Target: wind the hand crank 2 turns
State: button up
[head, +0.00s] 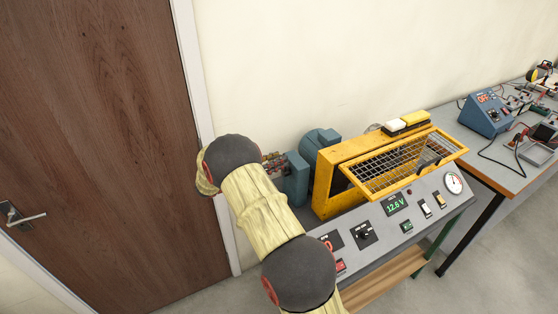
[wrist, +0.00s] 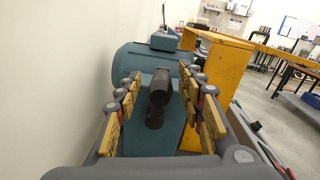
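The crank's black handle (wrist: 160,88) shows in the middle of the wrist view, in front of a teal housing (wrist: 150,140). My gripper (wrist: 162,84) is open, with its yellow-padded fingers on the left and right of the handle. Gaps show between both pads and the handle, so I see no contact. In the head view the teal machine (head: 322,140) stands at the left end of the bench, and my gripper (head: 276,164) is beside it, partly covered by my arm. The handle is hidden there.
A yellow housing with a raised mesh guard (head: 405,165) stands right of the teal machine. A grey control panel (head: 400,212) with a 12.6 V display, switches and a dial is in front. A wall and wooden door (head: 100,130) are to the left.

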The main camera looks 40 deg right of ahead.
jog(key=shift+s+d, duration=0.1)
jog(key=shift+d, duration=0.5)
jog(key=c, duration=0.4)
grip_shut()
